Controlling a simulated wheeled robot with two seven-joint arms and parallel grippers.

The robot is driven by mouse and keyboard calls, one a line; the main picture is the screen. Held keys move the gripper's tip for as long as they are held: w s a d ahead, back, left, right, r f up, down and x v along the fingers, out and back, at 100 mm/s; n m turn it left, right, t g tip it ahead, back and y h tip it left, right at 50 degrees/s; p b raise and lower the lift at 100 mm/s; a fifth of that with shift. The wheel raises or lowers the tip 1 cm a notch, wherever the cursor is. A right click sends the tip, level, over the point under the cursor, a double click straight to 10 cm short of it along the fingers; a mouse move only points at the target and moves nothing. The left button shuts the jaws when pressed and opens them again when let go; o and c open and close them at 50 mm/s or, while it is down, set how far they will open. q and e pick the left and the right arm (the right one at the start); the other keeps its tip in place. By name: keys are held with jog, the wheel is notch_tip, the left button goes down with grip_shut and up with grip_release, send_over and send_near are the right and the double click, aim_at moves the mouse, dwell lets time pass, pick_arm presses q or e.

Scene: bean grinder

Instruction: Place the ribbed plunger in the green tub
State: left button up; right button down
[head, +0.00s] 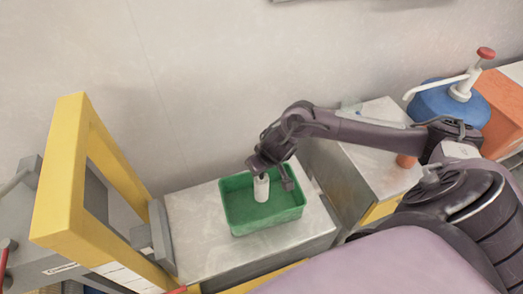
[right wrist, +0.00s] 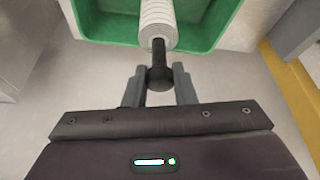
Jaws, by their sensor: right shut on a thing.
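The ribbed plunger is a white ribbed cylinder with a dark stem and knob. In the head view the plunger (head: 261,190) hangs upright below my right gripper (head: 268,172), over the green tub. In the right wrist view the plunger's ribbed part (right wrist: 157,22) is over the tub's inside, and my right gripper (right wrist: 160,78) is shut on its dark knob. The green tub (head: 237,228) sits on a metal-topped cabinet; its wall shows in the right wrist view (right wrist: 97,28). I cannot tell if the plunger touches the tub floor. My left gripper is not in view.
The metal cabinet top (head: 190,225) is bare around the tub. A yellow frame (head: 62,180) stands at the left. A second metal cabinet (head: 372,165) holds an orange object (head: 406,160). A blue pump container (head: 450,103) is at the right. A wall closes the back.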

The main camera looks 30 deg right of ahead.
aim_at(263, 178)
notch_tip(263, 178, down, 3)
notch_tip(263, 178, down, 3)
jog(key=shift+f+b, duration=0.2)
jog(key=shift+b, duration=0.3)
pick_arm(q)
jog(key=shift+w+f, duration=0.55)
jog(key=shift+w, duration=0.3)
pick_arm(e)
jog(key=shift+f, duration=0.3)
jog(key=c, duration=1.2)
grip_release()
pick_arm(q)
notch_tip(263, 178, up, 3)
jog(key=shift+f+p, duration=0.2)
jog(key=shift+p, duration=1.05)
pick_arm(e)
jog(key=v, duration=1.2)
